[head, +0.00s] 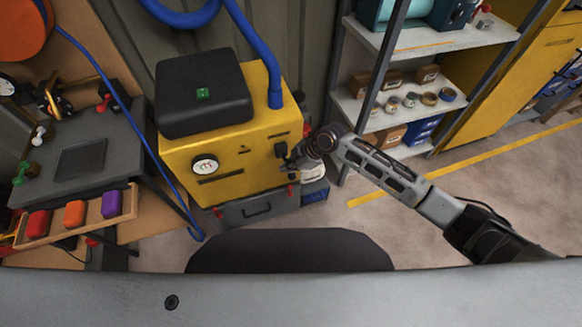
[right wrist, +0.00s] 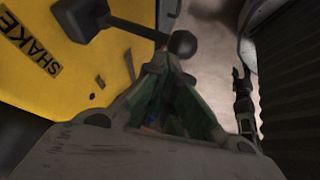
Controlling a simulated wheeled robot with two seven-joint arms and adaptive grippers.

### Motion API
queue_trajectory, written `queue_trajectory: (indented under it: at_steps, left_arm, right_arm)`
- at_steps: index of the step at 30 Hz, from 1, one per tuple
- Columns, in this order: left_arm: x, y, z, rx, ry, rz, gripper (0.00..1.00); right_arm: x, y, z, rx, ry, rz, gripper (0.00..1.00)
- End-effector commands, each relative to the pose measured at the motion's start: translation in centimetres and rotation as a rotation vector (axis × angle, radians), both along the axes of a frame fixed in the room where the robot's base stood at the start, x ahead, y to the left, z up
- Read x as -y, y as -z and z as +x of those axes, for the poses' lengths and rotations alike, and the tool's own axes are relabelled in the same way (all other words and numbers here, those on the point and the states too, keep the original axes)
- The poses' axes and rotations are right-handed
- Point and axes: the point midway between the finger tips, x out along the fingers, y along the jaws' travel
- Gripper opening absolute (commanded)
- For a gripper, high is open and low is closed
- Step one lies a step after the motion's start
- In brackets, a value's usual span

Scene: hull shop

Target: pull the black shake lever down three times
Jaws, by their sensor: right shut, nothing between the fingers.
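The yellow machine (head: 235,150) stands in the middle of the head view. Its black shake lever (head: 281,149) is on the front, near the right edge. In the right wrist view the lever (right wrist: 130,24) is a dark rod running from a black mount to a round knob (right wrist: 183,43), near the SHAKE label (right wrist: 33,45). My right gripper (head: 291,163) is close to the lever in the head view. In the wrist view the gripper (right wrist: 167,62) is shut and empty, its fingertips near the knob. I cannot tell whether they touch. My left gripper is not in view.
A black box (head: 203,105) sits on the machine, with a blue hose (head: 262,60) beside it. A workbench (head: 85,150) stands at left and shelves (head: 425,100) at right. Floor is clear at right.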

Motion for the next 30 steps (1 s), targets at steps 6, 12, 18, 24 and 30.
queue_trajectory:
  at_steps: [6,12,18,24,30]
  left_arm:
    - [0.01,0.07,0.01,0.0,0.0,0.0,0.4]
    - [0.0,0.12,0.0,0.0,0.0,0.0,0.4]
    - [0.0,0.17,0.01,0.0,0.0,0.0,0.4]
    - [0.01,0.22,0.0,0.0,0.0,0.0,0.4]
    - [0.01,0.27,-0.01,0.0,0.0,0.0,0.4]
  right_arm:
    - [0.07,0.3,-0.12,-0.002,0.0,-0.002,0.0]
    - [0.08,0.43,-0.16,-0.002,0.0,-0.002,0.0]
    - [0.11,0.57,-0.21,-0.002,0.0,-0.002,0.0]
    - [0.12,0.71,-0.26,-0.002,0.0,-0.002,0.0]
    - [0.13,0.85,-0.31,-0.002,0.0,-0.002,0.0]
